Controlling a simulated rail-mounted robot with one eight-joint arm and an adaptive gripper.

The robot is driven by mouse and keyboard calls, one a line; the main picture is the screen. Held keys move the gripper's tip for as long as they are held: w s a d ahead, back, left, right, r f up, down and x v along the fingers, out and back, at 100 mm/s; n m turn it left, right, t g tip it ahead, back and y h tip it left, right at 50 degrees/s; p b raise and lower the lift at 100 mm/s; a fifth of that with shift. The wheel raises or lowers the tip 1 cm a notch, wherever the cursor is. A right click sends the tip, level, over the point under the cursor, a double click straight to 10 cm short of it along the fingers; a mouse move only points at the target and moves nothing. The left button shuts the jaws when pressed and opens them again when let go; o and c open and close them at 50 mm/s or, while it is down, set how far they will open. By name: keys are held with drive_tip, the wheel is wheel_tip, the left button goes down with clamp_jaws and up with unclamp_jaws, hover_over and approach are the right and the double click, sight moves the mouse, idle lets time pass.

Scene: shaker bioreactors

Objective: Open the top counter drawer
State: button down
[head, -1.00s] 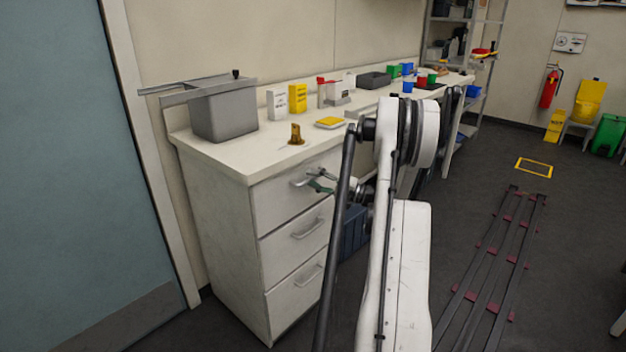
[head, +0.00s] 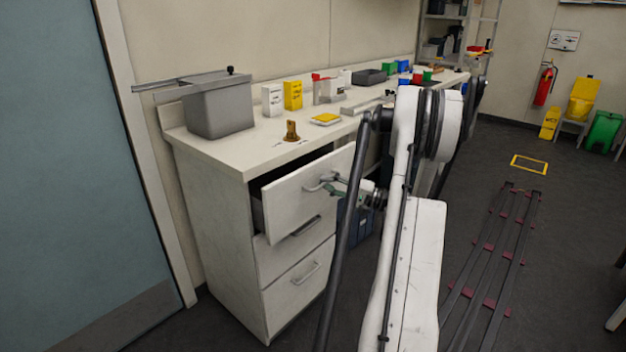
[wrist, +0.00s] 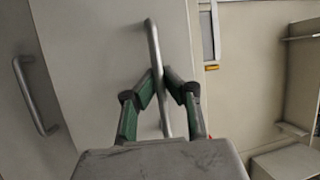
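The top counter drawer (head: 290,206) is pulled partway out of the white counter, with a dark gap showing behind its front panel in the head view. Its metal bar handle (head: 314,186) is on the front. My gripper (head: 336,189) is at this handle, in front of the drawer. In the wrist view the fingertips of my gripper (wrist: 163,76) close on both sides of the handle bar (wrist: 152,42). The drawer's inside is mostly hidden by its front.
Two lower drawers (head: 295,283) are shut. The countertop (head: 240,153) holds a grey bin (head: 219,108), yellow and white boxes and a small brass-coloured object (head: 291,131). A blue container (head: 356,224) stands right of the drawers. Floor is clear near the rails.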

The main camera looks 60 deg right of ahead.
drive_tip(key=s+a+b, duration=0.2)
drive_tip(key=s, duration=1.9)
drive_tip(key=shift+s+a, duration=0.15)
drive_tip(key=shift+a, duration=0.2)
drive_tip(key=c, duration=1.8)
unclamp_jaws()
